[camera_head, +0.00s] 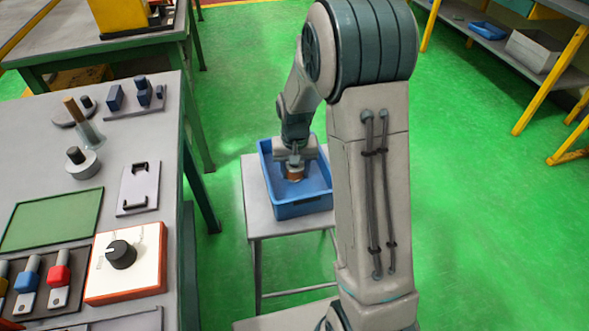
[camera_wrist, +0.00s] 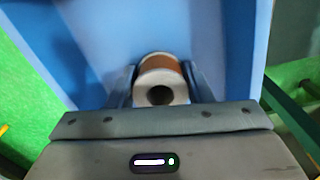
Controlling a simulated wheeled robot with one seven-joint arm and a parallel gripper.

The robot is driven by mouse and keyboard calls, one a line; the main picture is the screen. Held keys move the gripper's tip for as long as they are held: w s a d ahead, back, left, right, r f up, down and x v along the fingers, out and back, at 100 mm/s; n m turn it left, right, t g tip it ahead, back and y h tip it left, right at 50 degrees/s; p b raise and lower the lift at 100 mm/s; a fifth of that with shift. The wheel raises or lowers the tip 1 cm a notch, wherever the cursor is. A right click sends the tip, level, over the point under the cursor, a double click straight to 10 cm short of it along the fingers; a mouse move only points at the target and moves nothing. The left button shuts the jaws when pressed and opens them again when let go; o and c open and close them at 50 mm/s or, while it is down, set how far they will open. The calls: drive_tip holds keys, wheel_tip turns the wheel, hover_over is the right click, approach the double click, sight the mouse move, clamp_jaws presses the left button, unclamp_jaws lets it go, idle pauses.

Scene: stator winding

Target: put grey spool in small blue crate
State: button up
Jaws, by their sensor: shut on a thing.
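The spool (camera_wrist: 161,78) has a light grey flange with a dark centre hole and a copper-coloured winding. It sits between the two fingers of my gripper (camera_wrist: 162,88), which is shut on it. In the head view the spool (camera_head: 294,177) shows as a small copper-brown piece under my gripper (camera_head: 294,168). The small blue crate (camera_head: 303,209) stands on a small grey table. My gripper points down inside the crate's walls, with the spool within the crate's outline. The crate's blue inside (camera_wrist: 205,30) fills the wrist view behind the spool. I cannot tell whether the spool touches the crate floor.
The small grey table (camera_head: 258,215) holds the crate. A grey workbench (camera_head: 150,90) with knobs, switches and a green panel (camera_head: 52,220) stands at the left. A shelf with a blue tray (camera_head: 488,30) is at the back right. Green floor is open around.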

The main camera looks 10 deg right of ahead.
drive_tip(key=shift+f, duration=0.15)
drive_tip(key=o, duration=1)
wheel_tip(320, 180, up, 12)
drive_tip(key=f+p, duration=0.1)
drive_tip(key=p, duration=0.1)
drive_tip(key=s+r+n+t, duration=0.1)
drive_tip(key=s+r, duration=0.2)
drive_tip(key=s, duration=0.7)
drive_tip(key=s+r+n+t, duration=0.1)
drive_tip(key=s+r, duration=0.2)
drive_tip(key=s, duration=0.7)
drive_tip(key=shift+s+r, duration=0.15)
drive_tip(key=shift+s, duration=0.2)
